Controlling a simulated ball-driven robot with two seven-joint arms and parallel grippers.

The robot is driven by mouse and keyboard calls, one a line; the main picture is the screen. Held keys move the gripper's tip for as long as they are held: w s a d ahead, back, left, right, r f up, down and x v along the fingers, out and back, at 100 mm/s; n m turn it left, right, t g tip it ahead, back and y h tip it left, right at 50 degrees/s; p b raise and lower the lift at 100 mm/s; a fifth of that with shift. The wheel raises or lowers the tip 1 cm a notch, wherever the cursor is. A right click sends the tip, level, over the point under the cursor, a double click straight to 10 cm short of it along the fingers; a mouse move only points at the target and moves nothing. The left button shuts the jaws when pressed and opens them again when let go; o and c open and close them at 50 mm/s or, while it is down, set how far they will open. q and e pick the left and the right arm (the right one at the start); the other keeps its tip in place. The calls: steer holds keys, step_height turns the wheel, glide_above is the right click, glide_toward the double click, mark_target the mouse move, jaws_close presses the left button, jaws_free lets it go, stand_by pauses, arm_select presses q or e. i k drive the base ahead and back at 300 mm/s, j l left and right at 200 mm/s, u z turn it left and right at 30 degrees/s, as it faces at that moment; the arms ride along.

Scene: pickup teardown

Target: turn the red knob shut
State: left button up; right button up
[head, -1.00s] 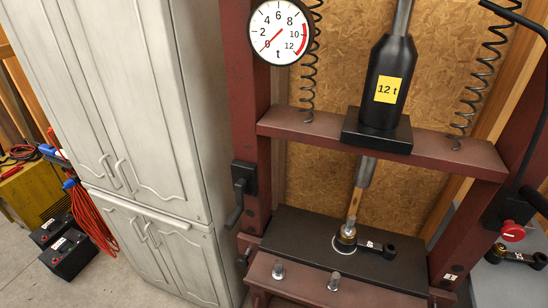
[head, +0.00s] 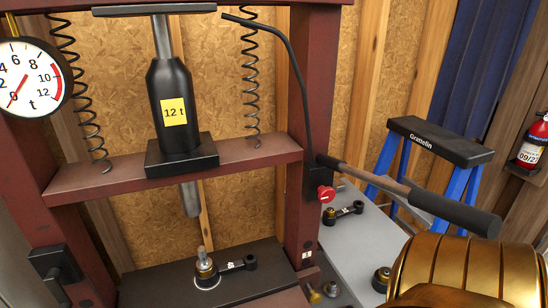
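A long lever with a black grip (head: 455,208) runs from beside the knob toward the lower right. Neither gripper shows in the head view. A gold rounded body fills the lower right corner and hides what is behind it.
The press frame (head: 230,158) holds a black 12 t jack (head: 174,105). A round gauge (head: 30,78) hangs at left. A grey bench (head: 345,245) with black-handled parts stands right of the press. A blue stepladder (head: 438,140) and fire extinguisher (head: 533,142) are further right.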

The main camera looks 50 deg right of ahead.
mark_target(327, 194)
steer(key=z, duration=1.95)
